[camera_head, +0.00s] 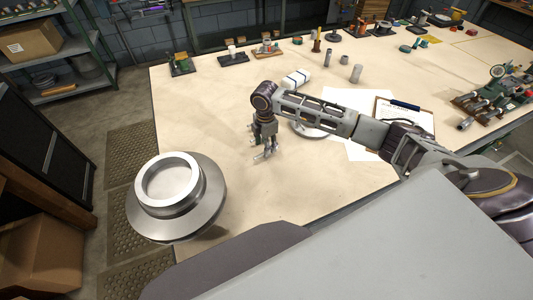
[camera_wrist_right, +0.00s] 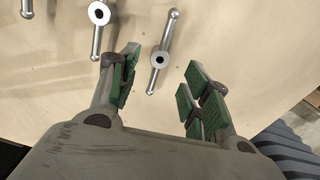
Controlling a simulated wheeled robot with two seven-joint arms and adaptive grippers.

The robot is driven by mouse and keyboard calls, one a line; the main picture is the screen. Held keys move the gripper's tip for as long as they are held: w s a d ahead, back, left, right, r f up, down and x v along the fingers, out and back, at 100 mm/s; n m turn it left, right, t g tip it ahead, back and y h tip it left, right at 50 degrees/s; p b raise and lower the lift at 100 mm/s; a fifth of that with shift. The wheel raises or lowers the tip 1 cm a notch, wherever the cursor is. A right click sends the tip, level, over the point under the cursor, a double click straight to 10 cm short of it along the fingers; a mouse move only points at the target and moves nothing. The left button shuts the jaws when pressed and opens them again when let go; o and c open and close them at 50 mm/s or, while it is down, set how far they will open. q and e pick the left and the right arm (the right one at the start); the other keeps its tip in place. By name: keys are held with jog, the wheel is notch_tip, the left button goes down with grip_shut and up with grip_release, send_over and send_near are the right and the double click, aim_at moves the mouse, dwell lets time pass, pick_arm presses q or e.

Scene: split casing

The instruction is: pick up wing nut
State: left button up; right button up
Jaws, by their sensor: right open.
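My right gripper (camera_head: 265,153) points down over the near left part of the table. In the right wrist view, its green-padded fingers (camera_wrist_right: 161,82) are apart with nothing held between them. A silver wing nut (camera_wrist_right: 160,59), a ring with a dark hole and two long rod-like wings, lies on the table. It shows between the fingertips, closer to the left finger. A second similar wing nut (camera_wrist_right: 99,13) lies to its left, cut off by the top edge. In the head view the wing nuts are too small to make out under the gripper. My left gripper is not in view.
Beyond my right arm are a white part (camera_head: 297,78), metal cylinders (camera_head: 356,74), papers and a clipboard (camera_head: 405,118). The table (camera_head: 200,115) left of the gripper is clear.

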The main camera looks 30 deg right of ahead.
jog(key=shift+f, duration=0.15)
jog(key=shift+w+d+f, duration=0.1)
jog(key=shift+d+f, duration=0.05)
jog(key=shift+f, duration=1.1)
jog(key=shift+d+f, duration=0.1)
jog(key=shift+f, duration=1.1)
grip_shut()
